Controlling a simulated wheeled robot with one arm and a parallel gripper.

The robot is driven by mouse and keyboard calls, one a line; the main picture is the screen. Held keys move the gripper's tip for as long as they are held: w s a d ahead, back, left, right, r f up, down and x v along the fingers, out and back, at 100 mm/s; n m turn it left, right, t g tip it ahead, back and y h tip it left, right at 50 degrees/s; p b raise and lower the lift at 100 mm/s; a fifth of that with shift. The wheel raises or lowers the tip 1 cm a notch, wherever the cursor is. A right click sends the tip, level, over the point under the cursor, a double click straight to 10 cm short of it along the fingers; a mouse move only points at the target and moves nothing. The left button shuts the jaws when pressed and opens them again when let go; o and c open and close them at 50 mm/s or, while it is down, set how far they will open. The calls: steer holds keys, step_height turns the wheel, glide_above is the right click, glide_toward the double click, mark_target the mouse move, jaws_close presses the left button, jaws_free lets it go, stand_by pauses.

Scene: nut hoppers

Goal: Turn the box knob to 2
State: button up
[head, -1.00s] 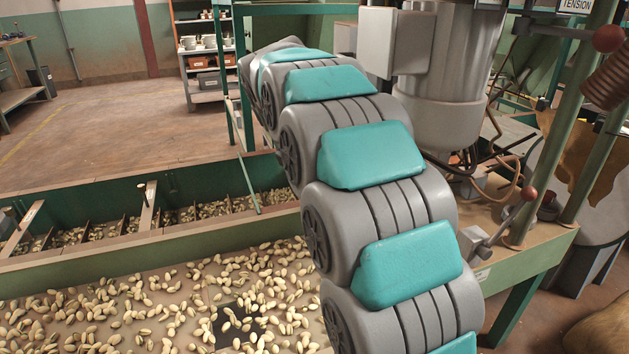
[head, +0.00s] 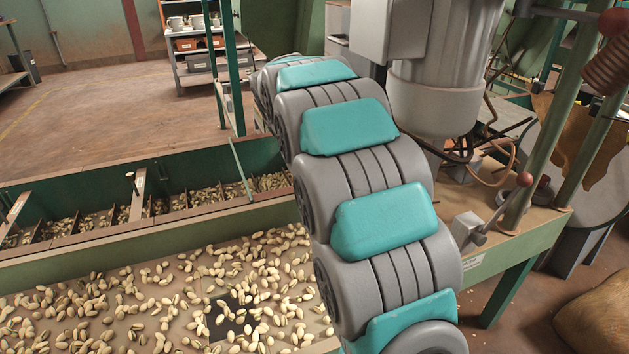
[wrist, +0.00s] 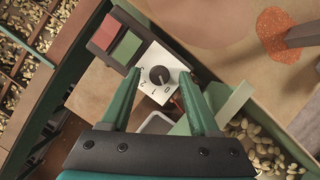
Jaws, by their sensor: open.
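The box knob (wrist: 159,75) is a small dark round dial on a white plate (wrist: 148,62) with printed digits around it, seen in the wrist view. The digits 0, 1 and 2 show below the knob. My gripper (wrist: 157,100) is open, its two green fingers on either side of the plate's lower part. The knob lies just beyond the fingertips, roughly centred between them, and nothing is held. I cannot tell which digit the knob points at. In the head view my arm hides the gripper and the knob.
A red button (wrist: 106,31) and a green button (wrist: 126,48) sit beside the plate. A bed of pistachios (head: 150,300) and a divided trough (head: 130,205) lie left of my arm. A grey motor (head: 435,90) and a lever with a red ball (head: 524,180) stand to the right.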

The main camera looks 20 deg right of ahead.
steer(key=shift+c, duration=0.4)
jaws_close()
